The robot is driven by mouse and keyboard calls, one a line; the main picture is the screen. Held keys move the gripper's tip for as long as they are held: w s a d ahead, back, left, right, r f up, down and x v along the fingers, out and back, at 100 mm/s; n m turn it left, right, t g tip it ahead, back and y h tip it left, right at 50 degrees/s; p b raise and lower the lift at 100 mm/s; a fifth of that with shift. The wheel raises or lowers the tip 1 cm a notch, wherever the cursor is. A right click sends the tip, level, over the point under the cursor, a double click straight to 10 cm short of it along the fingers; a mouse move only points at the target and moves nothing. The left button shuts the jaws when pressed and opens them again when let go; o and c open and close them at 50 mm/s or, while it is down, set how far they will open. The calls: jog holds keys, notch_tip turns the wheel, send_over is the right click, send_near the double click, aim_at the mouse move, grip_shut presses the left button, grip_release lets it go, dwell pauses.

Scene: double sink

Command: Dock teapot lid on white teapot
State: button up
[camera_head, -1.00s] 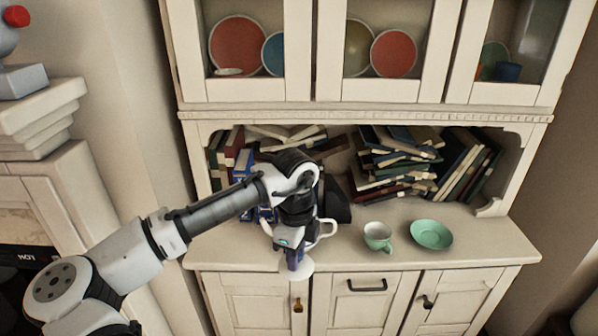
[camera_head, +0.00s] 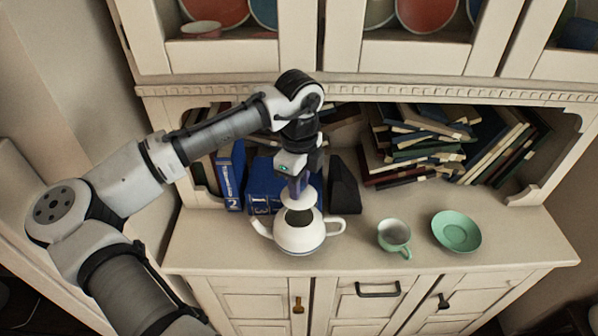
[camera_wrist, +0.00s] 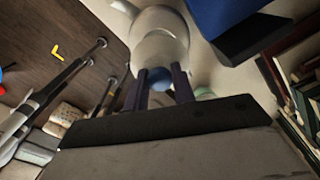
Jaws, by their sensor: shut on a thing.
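The white teapot (camera_head: 298,241) stands upright on the cabinet counter, its spout to the left and its handle to the right. Its dark round opening shows at the top. My gripper (camera_head: 297,189) points down over the teapot and is shut on the white lid (camera_head: 301,199). The lid looks tilted and hangs above the rear of the opening, seemingly apart from the teapot. In the wrist view, my gripper (camera_wrist: 160,88) has a bluish knob between its fingers, with white rounded surfaces beyond it. The exact gap between lid and teapot cannot be told.
A green cup (camera_head: 394,236) and a green saucer (camera_head: 457,231) stand right of the teapot. Blue books (camera_head: 268,187) and a black object (camera_head: 344,188) are close behind my gripper. Piled books (camera_head: 425,140) fill the shelf at the right. The counter's front edge is near the teapot.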

aim_at(299, 201)
jog(key=shift+s+f+b, duration=0.15)
jog(key=shift+f+b, duration=0.3)
jog(key=shift+f, duration=0.05)
notch_tip(299, 201, down, 5)
jog(key=b, duration=0.4)
jog(key=shift+r, duration=0.2)
jog(key=shift+p, duration=0.55)
dwell(0.6)
jog(key=shift+f+b, duration=0.35)
jog(key=shift+f, duration=0.25)
dwell(0.3)
jog(key=o, duration=0.7)
jog(key=shift+r, duration=0.1)
